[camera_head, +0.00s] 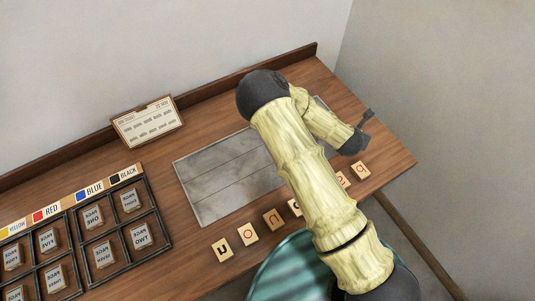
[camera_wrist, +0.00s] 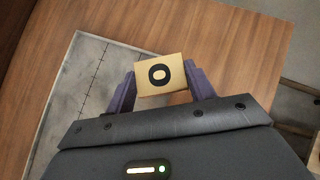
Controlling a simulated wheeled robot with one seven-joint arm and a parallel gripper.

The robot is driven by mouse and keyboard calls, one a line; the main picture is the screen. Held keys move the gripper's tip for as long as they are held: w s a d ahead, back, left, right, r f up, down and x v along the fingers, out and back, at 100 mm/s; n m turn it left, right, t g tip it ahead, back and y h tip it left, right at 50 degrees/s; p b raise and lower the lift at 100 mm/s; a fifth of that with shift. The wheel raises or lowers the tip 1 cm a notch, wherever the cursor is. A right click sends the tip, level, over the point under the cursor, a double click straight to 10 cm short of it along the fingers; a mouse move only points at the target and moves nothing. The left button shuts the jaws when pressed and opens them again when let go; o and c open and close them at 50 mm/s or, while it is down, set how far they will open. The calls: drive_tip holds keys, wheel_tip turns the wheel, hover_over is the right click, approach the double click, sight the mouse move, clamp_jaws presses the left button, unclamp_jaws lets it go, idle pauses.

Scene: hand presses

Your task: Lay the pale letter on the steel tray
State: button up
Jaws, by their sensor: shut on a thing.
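My gripper (camera_wrist: 160,84) is shut on a pale tan tile (camera_wrist: 158,68) with a dark round letter, like an "o". One dark finger presses each side of it in the wrist view. In the head view the gripper's dark end (camera_head: 366,117) shows past my arm at the right, and the held tile cannot be made out. The steel tray (camera_head: 215,178) lies flat on the desk, left of my arm, with thin lines across it. Its right part is hidden by my arm. In the wrist view the tray (camera_wrist: 62,110) is at the left, beside the held tile.
Several letter tiles (camera_head: 222,249) lie in a row along the desk's front edge, partly hidden by my arm. A dark rack of stamped blocks (camera_head: 104,254) with colour labels stands at the left. A printed card (camera_head: 148,122) stands at the back. Bare wood surrounds the tray.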

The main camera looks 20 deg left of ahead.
drive_tip(key=s+a+r+m+g+h+b, duration=0.1)
drive_tip(key=a+m+h, duration=0.1)
drive_tip(key=a, duration=0.8)
drive_tip(key=s+a+r+m+g+h+b, duration=0.1)
drive_tip(key=a+m, duration=0.3)
drive_tip(key=a, duration=0.5)
drive_tip(key=shift+s+a+r+h, duration=0.35)
drive_tip(key=shift+s+r+h, duration=0.15)
drive_tip(key=shift+s+h, duration=0.15)
drive_tip(key=shift+f+p, duration=0.65)
drive_tip(key=shift+f, duration=2.3)
drive_tip(key=shift+f, duration=0.1)
drive_tip(key=shift+f+p, duration=0.45)
drive_tip(key=shift+f, duration=1.5)
drive_tip(key=shift+f, duration=0.1)
